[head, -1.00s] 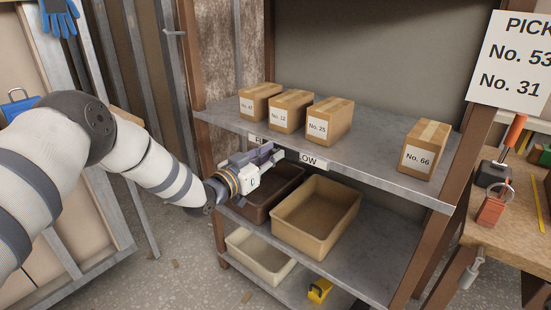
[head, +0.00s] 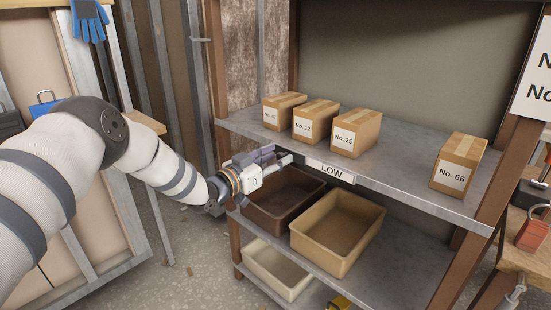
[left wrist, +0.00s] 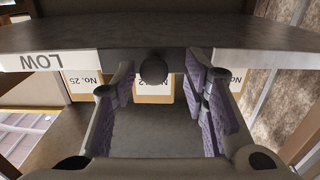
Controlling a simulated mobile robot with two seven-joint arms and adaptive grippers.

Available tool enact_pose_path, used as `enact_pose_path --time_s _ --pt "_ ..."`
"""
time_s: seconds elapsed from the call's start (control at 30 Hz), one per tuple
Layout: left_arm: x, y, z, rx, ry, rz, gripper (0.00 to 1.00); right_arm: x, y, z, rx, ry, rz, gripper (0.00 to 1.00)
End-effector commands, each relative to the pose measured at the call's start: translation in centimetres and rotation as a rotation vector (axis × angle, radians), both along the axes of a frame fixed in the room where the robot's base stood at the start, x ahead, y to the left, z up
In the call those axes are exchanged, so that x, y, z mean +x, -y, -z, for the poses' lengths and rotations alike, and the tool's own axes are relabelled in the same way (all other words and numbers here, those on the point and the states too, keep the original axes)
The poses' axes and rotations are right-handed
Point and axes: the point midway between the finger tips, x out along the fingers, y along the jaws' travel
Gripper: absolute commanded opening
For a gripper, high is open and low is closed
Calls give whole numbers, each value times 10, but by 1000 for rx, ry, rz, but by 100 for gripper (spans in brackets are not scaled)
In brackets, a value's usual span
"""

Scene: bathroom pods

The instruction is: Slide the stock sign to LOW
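The stock sign is a strip on the front edge of the upper shelf. Its white LOW end (head: 331,170) shows right of my left gripper; in the left wrist view LOW (left wrist: 42,62) is upside down at left. A dark round knob (left wrist: 153,70) stands out from a dark part of the strip, with a white part (left wrist: 255,63) to its right. My left gripper (head: 284,158) is at the strip, left of LOW. In the wrist view its purple-padded fingers (left wrist: 160,78) are spread on either side of the knob, with gaps. The other end's lettering is hidden. My right gripper is out of view.
Several numbered boxes, such as No. 25 (head: 356,133) and No. 66 (head: 459,165), stand on the upper shelf (head: 405,170). A brown bin (head: 285,215) and a tan bin (head: 338,255) sit just below the gripper. A workbench is at the right.

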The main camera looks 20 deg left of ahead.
Motion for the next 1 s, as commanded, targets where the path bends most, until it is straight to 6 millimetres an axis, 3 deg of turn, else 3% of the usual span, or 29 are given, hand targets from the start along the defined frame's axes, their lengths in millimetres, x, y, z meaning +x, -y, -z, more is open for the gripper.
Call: enact_pose_path --time_s 0.17,0.4,0.6,1.0 --pt "-12 -5 1 0 -3 -1 40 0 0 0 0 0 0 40" --pt "-73 -27 0 -3 -2 -3 40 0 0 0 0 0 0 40" --pt "-106 -39 0 -2 -1 -2 40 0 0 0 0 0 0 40" --pt "-113 -41 0 0 0 0 40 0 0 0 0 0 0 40"
